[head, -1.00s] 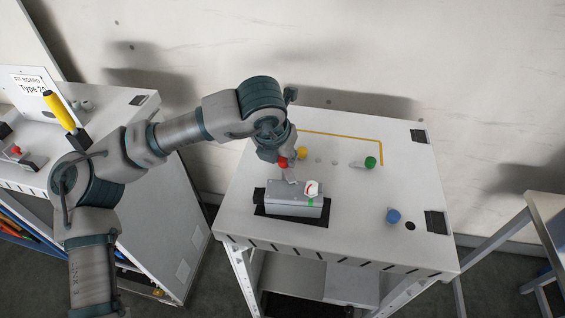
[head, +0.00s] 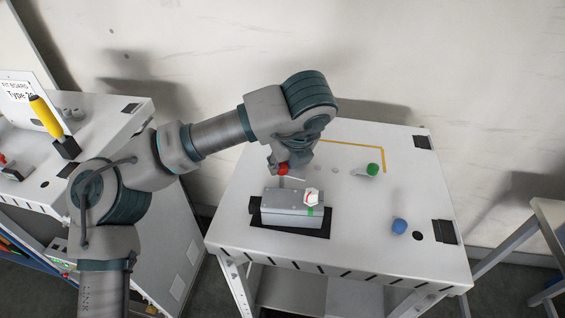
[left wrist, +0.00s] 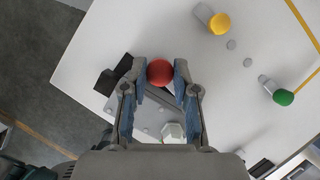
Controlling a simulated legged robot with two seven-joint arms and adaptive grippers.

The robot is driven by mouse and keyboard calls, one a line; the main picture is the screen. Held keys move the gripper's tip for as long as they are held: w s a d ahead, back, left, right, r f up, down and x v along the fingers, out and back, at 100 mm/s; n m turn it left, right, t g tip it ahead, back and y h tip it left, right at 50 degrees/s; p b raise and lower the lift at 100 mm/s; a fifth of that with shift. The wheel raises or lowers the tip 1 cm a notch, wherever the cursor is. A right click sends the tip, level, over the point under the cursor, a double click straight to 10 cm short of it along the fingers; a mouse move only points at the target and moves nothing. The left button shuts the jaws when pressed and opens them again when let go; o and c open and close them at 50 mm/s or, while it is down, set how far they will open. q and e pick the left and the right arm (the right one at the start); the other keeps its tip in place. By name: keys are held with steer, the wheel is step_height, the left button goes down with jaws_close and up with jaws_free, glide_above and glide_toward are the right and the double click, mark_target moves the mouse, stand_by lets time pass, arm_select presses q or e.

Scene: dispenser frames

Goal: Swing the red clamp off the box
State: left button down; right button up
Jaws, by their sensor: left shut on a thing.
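The red clamp shows as a red ball knob (head: 283,169) just behind the grey box (head: 285,197). A thin grey part by the knob reaches toward the box's back edge; whether it touches the box I cannot tell. My left gripper (head: 281,166) is shut on the red knob. In the left wrist view the red knob (left wrist: 160,72) sits between the two fingertips, above the box (left wrist: 152,118), which the fingers partly hide. A white knob with red and green marks (head: 311,197) is on the box's right end. My right gripper is in neither view.
A green-knobbed clamp (head: 372,169) and a blue knob (head: 399,226) stand to the right on the white table (head: 350,260). A yellow knob (left wrist: 219,23) shows in the left wrist view. A bench with a yellow-handled tool (head: 46,116) stands left. The table's front right is clear.

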arm_select(q)
steer(key=shift+f+n+g, duration=0.15)
steer(key=shift+n+g, duration=0.15)
steer(key=shift+n, duration=0.3)
steer(key=shift+w+n+y, duration=0.1)
steer(key=shift+n+y, duration=0.2)
steer(key=c, duration=1.2)
jaws_free()
steer(key=o, duration=0.3)
steer(key=shift+w, duration=0.1)
